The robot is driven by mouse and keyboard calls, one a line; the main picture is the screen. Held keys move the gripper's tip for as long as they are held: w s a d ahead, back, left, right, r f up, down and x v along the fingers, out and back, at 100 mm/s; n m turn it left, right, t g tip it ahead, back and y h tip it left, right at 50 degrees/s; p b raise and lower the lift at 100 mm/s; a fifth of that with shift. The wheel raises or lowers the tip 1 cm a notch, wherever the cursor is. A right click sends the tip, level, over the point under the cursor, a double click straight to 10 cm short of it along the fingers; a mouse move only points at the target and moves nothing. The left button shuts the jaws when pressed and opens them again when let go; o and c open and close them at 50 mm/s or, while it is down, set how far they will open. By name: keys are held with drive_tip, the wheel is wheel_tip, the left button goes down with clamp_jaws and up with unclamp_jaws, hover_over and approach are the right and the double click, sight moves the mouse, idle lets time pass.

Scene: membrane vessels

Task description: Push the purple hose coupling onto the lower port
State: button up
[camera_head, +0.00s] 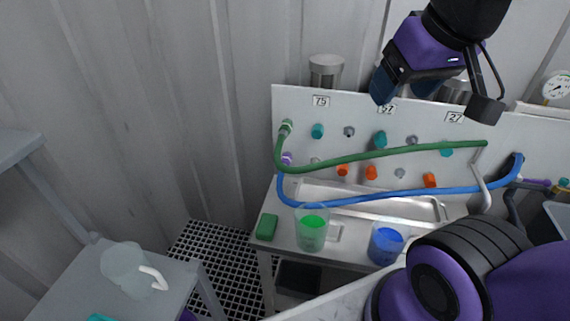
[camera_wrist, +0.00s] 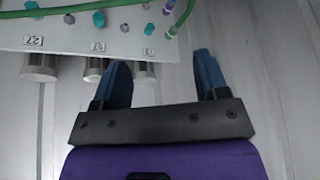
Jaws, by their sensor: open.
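The purple hose coupling (camera_head: 287,158) is at the left end of the upright panel, below the green hose's end. The blue hose (camera_head: 350,200) runs from just below it across to the right. In the wrist view the purple coupling (camera_wrist: 168,7) is small, at the top edge. I cannot tell whether it is seated on the lower port, which is hidden behind it. My gripper (camera_head: 402,92) is open and empty, above the panel's top edge and well apart from the coupling. Its two blue fingers (camera_wrist: 162,62) are spread in the wrist view.
The green hose (camera_head: 380,155) sags across the panel (camera_head: 300,105) from its upper left port. Several teal, orange and grey fittings stick out. Beakers of green (camera_head: 312,243) and blue liquid (camera_head: 383,256) and a green block (camera_head: 267,227) stand in front. Metal vessels (camera_head: 326,72) stand behind.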

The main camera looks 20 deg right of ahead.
drive_tip(key=shift+o, duration=0.5)
drive_tip(key=shift+w, duration=0.1)
drive_tip(key=m, duration=0.7)
hover_over(284, 165)
drive_tip(key=s, duration=0.5)
wheel_tip(284, 165, down, 36)
drive_tip(key=shift+w+x, duration=0.2)
drive_tip(key=shift+x, duration=5.35)
drive_tip(key=shift+r, duration=0.1)
drive_tip(key=c, duration=1.2)
drive_tip(key=shift+s+a, duration=0.5)
drive_tip(key=shift+s, duration=0.25)
drive_tip(key=shift+s+a, duration=0.5)
drive_tip(key=shift+s, duration=0.25)
drive_tip(key=shift+s+a, duration=0.5)
drive_tip(key=shift+s, duration=0.25)
